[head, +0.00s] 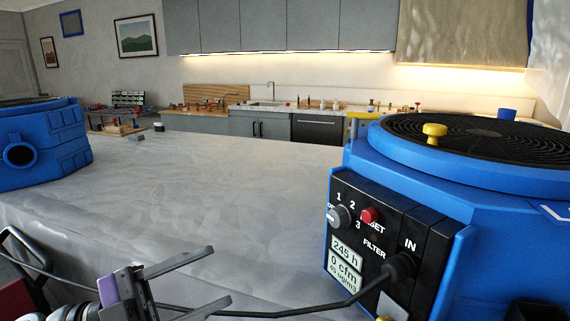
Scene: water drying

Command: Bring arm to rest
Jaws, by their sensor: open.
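My gripper (221,275) is in the lower left of the head view, in front of the grey covered surface. Its two dark fingers are apart and point right, with nothing seen between them. A purple part (108,290) shows at its base. The rest of my arm is mostly cut off by the bottom edge. A blue machine (455,205) with a round black grille stands to the right, apart from the gripper. Its front panel has a grey dial (339,217), a red button (370,215) and small displays.
A black cable (345,300) runs from the machine's IN plug (398,267) leftward past my gripper. A second blue unit (40,145) stands at left. The grey covered surface (220,180) between them is mostly clear. A kitchen counter (270,104) lines the back.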

